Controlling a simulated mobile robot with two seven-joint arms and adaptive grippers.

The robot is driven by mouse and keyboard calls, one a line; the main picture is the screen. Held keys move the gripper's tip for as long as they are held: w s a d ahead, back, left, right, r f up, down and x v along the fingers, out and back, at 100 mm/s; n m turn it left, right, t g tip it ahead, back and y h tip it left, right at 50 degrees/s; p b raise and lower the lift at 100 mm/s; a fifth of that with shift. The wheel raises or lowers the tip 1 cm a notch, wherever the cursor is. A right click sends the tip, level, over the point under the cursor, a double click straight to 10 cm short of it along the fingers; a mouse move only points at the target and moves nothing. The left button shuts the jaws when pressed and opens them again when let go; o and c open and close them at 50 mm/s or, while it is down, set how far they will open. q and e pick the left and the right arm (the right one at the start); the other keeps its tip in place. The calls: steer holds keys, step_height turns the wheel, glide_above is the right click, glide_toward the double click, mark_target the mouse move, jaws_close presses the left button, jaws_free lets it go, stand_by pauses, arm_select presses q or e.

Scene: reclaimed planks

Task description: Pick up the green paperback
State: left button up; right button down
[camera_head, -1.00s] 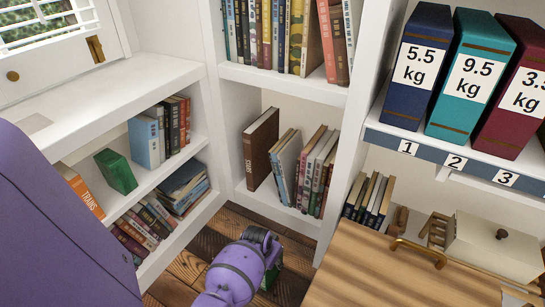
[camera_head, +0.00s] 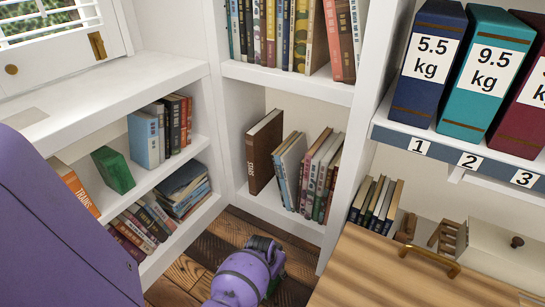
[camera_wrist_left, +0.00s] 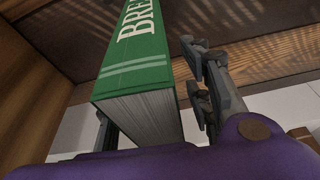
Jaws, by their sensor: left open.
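A green paperback (camera_wrist_left: 138,50) with white lettering starting "BRE" and white stripes fills the middle of the left wrist view, its page edges toward me. My left gripper (camera_wrist_left: 150,108) is open, with a finger on either side of the book. The right finger stands apart from the cover; contact on the left side is hard to tell. In the head view my purple left wrist (camera_head: 240,280) is low over the plank floor, its fingertips hidden. Another green book (camera_head: 114,170) is on the left shelf, away from this wrist. My right gripper is not in view.
Bookshelves surround the floor (camera_head: 222,228). The middle cubby holds a brown book (camera_head: 263,150) and several leaning books. A wooden cabinet top (camera_head: 385,275) with a brass handle is to the right. Large weight-labelled binders (camera_head: 428,65) stand on a numbered shelf above it.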

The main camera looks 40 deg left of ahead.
arm_select(q)
steer(key=shift+f, duration=0.1)
stand_by(0.3)
steer(key=c, duration=1.1)
jaws_close()
